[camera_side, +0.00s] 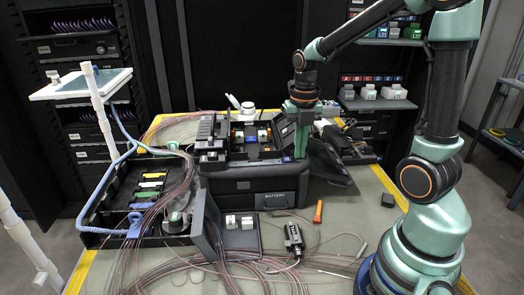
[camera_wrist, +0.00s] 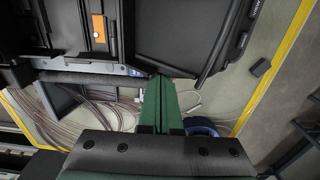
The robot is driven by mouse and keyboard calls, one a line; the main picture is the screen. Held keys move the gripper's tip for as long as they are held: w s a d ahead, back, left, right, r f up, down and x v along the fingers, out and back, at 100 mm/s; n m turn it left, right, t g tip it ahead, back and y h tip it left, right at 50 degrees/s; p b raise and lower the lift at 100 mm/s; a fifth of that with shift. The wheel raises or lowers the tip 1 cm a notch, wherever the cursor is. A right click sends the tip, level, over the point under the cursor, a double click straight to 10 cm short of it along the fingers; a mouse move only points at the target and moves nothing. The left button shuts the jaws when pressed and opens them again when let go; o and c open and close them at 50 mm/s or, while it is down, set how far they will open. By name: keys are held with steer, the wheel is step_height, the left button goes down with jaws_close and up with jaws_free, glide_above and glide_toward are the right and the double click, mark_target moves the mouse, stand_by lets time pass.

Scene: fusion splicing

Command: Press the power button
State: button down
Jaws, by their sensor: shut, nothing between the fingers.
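The fusion splicer (camera_side: 228,186) is a black box with a "BATTERY" label on its front, in the middle of the table in the side view. Its top is open, showing a dark interior with an orange part (camera_wrist: 98,28) in the wrist view. My gripper (camera_side: 301,156) is shut and empty, its green fingers pointing down at the splicer's right front corner. In the wrist view the fingertips (camera_wrist: 160,78) are at the splicer's front edge, beside a small blue mark (camera_wrist: 136,72). I cannot tell whether this mark is the power button, or whether the fingers touch the splicer.
A dark screen panel (camera_side: 332,166) tilts out at the splicer's right. An open black case (camera_side: 117,208) with fibre coils stands at the left. A small black device (camera_side: 293,238) and an orange-handled tool (camera_side: 318,211) lie in front. Loose fibres cover the front table.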

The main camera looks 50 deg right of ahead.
steer(key=shift+f, duration=1)
step_height(320, 180, up, 15)
steer(key=shift+w, duration=0.15)
steer(key=shift+r, duration=0.1)
stand_by(0.4)
steer(key=s+a+f+m+t, duration=0.2)
steer(key=a+m, duration=0.3)
steer(key=m, duration=0.8)
steer(key=s+a+f+m+t, duration=0.2)
steer(key=a+m, duration=0.4)
steer(key=m, duration=0.8)
steer(key=shift+t, duration=0.8)
